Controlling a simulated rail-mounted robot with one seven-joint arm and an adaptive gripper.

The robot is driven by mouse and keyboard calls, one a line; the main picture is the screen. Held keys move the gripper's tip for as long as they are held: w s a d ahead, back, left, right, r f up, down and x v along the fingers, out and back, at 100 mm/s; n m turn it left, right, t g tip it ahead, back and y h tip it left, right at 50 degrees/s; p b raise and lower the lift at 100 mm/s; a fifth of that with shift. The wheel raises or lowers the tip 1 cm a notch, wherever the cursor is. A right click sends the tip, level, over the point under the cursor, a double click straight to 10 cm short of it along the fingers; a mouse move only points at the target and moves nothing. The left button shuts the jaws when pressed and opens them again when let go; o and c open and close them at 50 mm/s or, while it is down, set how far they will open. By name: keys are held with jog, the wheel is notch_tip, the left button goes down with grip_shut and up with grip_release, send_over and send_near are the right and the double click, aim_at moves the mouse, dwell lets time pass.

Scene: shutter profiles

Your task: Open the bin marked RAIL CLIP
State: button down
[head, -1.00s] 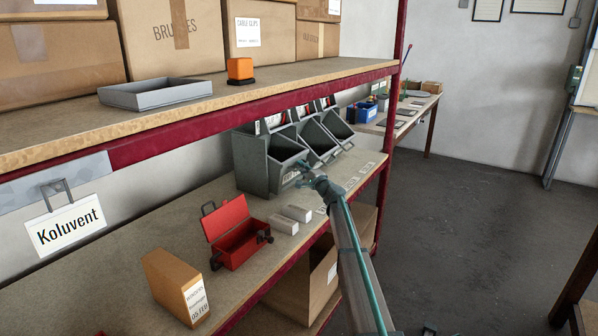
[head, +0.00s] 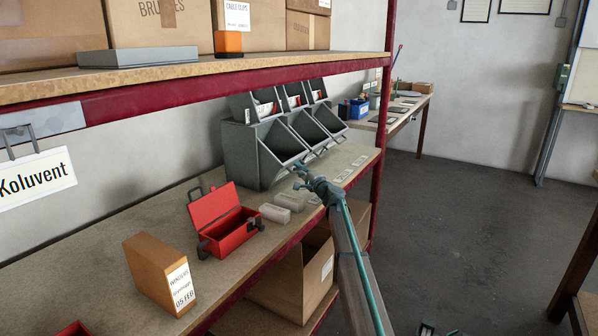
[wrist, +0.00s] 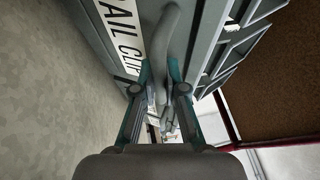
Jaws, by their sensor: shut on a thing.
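The grey bin cabinet (head: 240,155) stands at the far end of the worktop, with an upper and a lower row of bins. The near lower bin (head: 282,142) has its front tilted outward, with its dark inside showing. My gripper (head: 299,168) is at the low front of this bin. In the wrist view, the label (wrist: 122,40) reads "AIL CLIP", its start cut off by the picture edge. Beside the label is a grey curved handle (wrist: 165,40). My gripper (wrist: 160,76) is shut on this handle, one finger on each side. The bin's contents are hidden.
A red open toolbox (head: 222,225), pale blocks (head: 288,202) and an orange-brown box (head: 160,272) stand on the worktop nearer me. The upper shelf (head: 200,75) overhangs the worktop. A red post (head: 382,150) stands beyond the cabinet.

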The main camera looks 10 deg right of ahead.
jog(key=c, duration=1.2)
grip_release()
jog(key=v, duration=1.2)
